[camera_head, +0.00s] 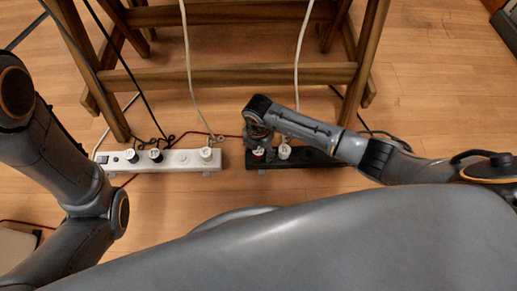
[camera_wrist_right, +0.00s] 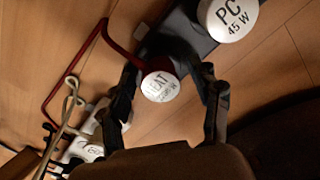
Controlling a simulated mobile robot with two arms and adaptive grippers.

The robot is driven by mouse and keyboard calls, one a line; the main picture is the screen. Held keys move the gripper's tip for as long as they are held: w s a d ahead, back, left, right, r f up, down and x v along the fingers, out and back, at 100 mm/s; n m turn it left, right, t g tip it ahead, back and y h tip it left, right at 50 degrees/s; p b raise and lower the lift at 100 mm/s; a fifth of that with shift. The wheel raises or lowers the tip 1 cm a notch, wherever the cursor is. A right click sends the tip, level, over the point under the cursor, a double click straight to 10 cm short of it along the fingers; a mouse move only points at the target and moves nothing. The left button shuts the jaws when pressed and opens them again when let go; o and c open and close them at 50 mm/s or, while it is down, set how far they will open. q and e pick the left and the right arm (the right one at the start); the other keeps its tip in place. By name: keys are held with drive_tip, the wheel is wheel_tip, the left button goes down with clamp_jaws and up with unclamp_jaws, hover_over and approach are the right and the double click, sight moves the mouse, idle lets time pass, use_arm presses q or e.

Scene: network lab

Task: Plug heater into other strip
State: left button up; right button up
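The heater plug (camera_wrist_right: 158,86), a white-capped plug marked HEAT with a red cord, is at the black strip (camera_head: 322,160), on the right in the head view. My right gripper (camera_head: 258,148) is above it, fingers apart on both sides of the plug in the right wrist view (camera_wrist_right: 168,80), with gaps showing. The plug's base is mostly hidden, so I cannot tell how deep it sits. The white strip (camera_head: 182,167) lies to the left, with two black-bodied plugs and a white plug (camera_head: 206,153). My left arm shows at left; its gripper is out of view.
A PC 45 W plug (camera_wrist_right: 228,15) sits in the black strip beside the heater plug. Cords run behind the strips. A wooden table frame (camera_head: 225,75) stands at the back. Bare floor separates the strips from my body.

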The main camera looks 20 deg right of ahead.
drive_tip(key=shift+r, duration=0.25)
wheel_tip(320, 180, up, 12)
drive_tip(key=shift+f, duration=0.25)
idle(0.6)
